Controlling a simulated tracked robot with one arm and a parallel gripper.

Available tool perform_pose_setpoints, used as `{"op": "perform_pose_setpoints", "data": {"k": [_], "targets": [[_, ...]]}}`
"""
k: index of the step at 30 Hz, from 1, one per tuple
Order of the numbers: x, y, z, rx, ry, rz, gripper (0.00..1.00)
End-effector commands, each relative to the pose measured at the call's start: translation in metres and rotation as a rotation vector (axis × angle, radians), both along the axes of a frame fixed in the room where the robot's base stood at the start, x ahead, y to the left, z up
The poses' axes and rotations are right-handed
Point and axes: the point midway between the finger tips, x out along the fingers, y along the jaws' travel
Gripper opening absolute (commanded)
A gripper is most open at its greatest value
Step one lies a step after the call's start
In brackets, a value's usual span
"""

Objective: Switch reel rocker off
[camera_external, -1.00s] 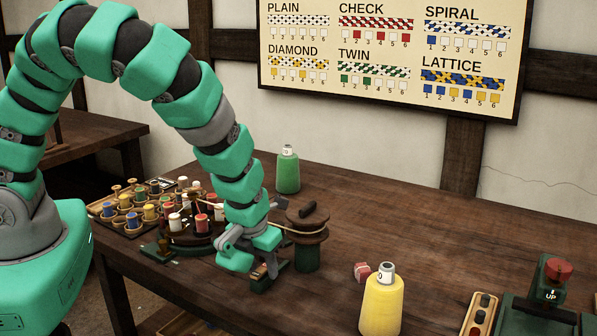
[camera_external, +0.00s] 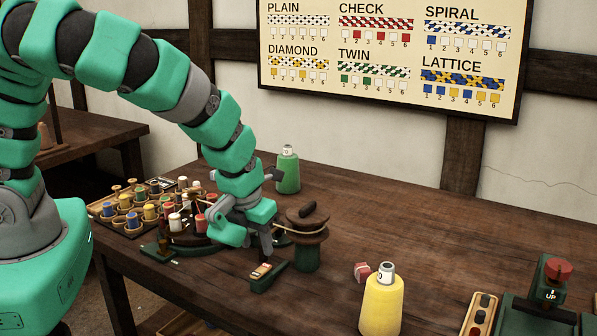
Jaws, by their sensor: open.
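The reel rocker (camera_external: 262,271) looks like a small wooden-topped switch on a dark green base, on the table in front of the reel. Its top shows pale and reddish marks; its exact tilt is too small to tell. The reel (camera_external: 306,236) is a dark wooden drum on a green stand, with a pale cord running from it to the left. My gripper (camera_external: 250,242) is open and empty, pointing down just above and behind the rocker. It looks apart from the rocker. Part of the braiding turntable is hidden behind my gripper.
A second small green-based device (camera_external: 158,249) sits left, near the table edge. A rack of coloured bobbins (camera_external: 130,215) is behind it. A green bottle (camera_external: 288,170), a yellow bottle (camera_external: 381,304), a reddish block (camera_external: 362,271) and a red-knobbed lever box (camera_external: 552,282) stand around. The right rear table is clear.

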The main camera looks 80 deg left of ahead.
Motion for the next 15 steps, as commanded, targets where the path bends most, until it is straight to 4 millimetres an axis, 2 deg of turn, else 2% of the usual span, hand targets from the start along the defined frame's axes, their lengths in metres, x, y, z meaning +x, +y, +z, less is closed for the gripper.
{"op": "perform_pose_setpoints", "data": {"k": [3, 15], "targets": [[-0.002, -0.002, 0.016, 0.003, -0.003, 0.001, 0.42], [-0.01, -0.01, 0.056, -0.002, 0.001, 0.002, 0.42]]}}
